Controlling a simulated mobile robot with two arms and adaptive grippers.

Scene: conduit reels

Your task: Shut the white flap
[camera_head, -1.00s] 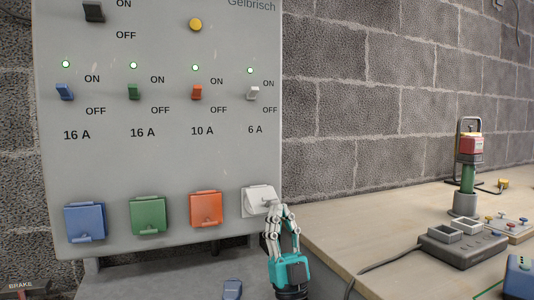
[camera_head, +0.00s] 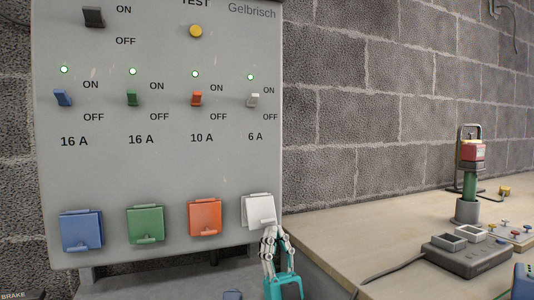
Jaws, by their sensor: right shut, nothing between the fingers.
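The white flap (camera_head: 259,208) is at the lower right of the grey panel (camera_head: 160,172), under the 6 A label. It hangs down over its socket, much like the coloured flaps beside it; whether it lies fully flat I cannot tell. My right gripper (camera_head: 268,232) is shut and empty. Its fingertips are at the lower edge of the white flap, touching it or very close, and hide a little of that edge. My left gripper is not in view.
Blue (camera_head: 82,230), green (camera_head: 145,224) and orange (camera_head: 205,217) flaps hang in a row to the left. A wooden bench (camera_head: 385,222) stands right, with a grey socket box (camera_head: 466,258) and a red and green connector stack (camera_head: 471,184).

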